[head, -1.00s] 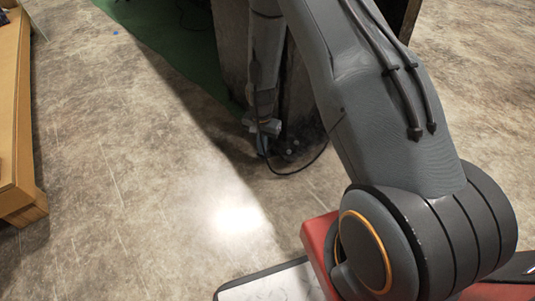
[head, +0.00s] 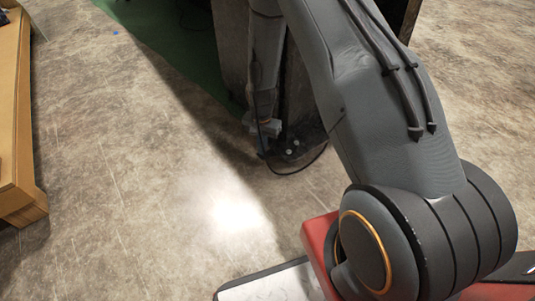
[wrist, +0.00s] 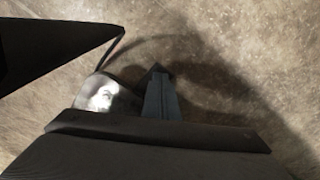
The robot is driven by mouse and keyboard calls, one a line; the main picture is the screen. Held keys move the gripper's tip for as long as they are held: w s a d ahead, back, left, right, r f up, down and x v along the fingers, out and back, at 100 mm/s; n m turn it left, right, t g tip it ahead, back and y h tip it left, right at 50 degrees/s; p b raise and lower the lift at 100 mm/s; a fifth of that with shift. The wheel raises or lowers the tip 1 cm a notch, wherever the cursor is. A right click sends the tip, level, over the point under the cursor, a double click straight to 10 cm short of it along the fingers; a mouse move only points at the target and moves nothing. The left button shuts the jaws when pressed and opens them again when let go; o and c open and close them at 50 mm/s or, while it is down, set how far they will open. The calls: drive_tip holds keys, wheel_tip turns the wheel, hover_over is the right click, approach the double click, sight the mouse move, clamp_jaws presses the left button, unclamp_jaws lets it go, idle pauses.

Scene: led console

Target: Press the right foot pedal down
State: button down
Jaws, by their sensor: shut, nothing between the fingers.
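The foot pedals (head: 292,148) appear as small pale rounded pieces on a dark base on the floor, at the foot of the dark cabinet in the head view. My gripper (head: 262,152) is low, just left of them; whether it touches one is too small to tell. In the wrist view, my gripper's fingers (wrist: 162,85) are shut and empty, pointing at the floor. A shiny pale rounded piece (wrist: 104,94), perhaps a pedal, shows just left of the fingers, partly hidden by the gripper body. Which pedal it is, I cannot tell.
A black cable (head: 300,170) loops on the floor by the pedals. The dark cabinet (head: 305,95) stands close behind my gripper. A dark edge (wrist: 50,45) fills the wrist view's upper left. A wooden bench (head: 15,120) is at far left, with clear floor between.

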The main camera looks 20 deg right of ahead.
drive_tip(key=shift+f+b, duration=0.8)
drive_tip(key=shift+f, duration=1.25)
drive_tip(key=shift+r, duration=0.2)
drive_tip(key=shift+r+p, duration=3.45)
drive_tip(key=shift+r, duration=1)
